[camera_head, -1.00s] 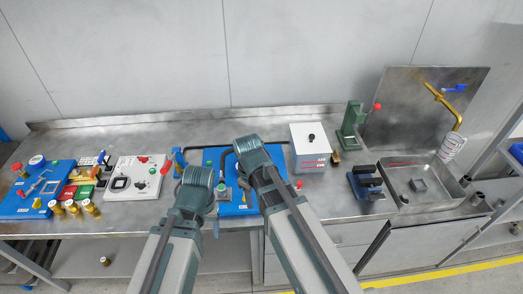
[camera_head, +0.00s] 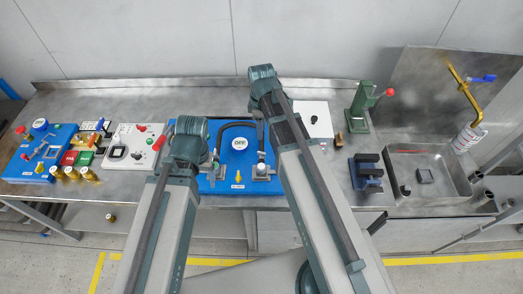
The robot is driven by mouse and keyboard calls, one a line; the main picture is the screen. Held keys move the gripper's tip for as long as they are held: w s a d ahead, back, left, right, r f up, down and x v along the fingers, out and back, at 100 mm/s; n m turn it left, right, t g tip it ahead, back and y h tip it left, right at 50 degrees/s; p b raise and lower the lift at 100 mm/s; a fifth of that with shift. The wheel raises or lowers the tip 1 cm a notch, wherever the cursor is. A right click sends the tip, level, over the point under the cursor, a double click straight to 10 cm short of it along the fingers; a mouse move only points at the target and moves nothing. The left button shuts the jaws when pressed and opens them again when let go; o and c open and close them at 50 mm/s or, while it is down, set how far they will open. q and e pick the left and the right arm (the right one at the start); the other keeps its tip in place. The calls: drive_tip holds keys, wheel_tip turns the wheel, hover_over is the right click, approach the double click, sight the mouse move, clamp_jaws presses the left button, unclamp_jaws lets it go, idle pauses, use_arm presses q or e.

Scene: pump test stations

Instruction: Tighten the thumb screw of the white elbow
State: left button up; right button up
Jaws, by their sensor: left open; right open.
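The middle blue station board (camera_head: 237,184) lies on the bench between my two arms. It carries a round white-faced gauge (camera_head: 239,144), black hoses (camera_head: 235,125), small grey fittings (camera_head: 263,172) and a yellow piece (camera_head: 238,178). I cannot make out a white elbow or its thumb screw at this size; my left arm covers the board's left edge. My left arm's upper joint stands in front of that edge, and my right arm's joint rises past the board's back right corner. Neither gripper's fingers can be seen; my arm links hide them.
Left on the bench are a white panel (camera_head: 146,133), another blue board (camera_head: 22,168) and several brass fittings (camera_head: 72,174). Right are a white box (camera_head: 318,122), a green press (camera_head: 359,105), a dark blue block holder (camera_head: 366,176) and a sink (camera_head: 440,187). Bare bench shows between these.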

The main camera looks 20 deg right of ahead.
sight(261, 152)
wheel_tip(261, 152, down, 13)
drive_tip(key=b, duration=1.2)
drive_tip(key=shift+r, duration=0.1)
clamp_jaws()
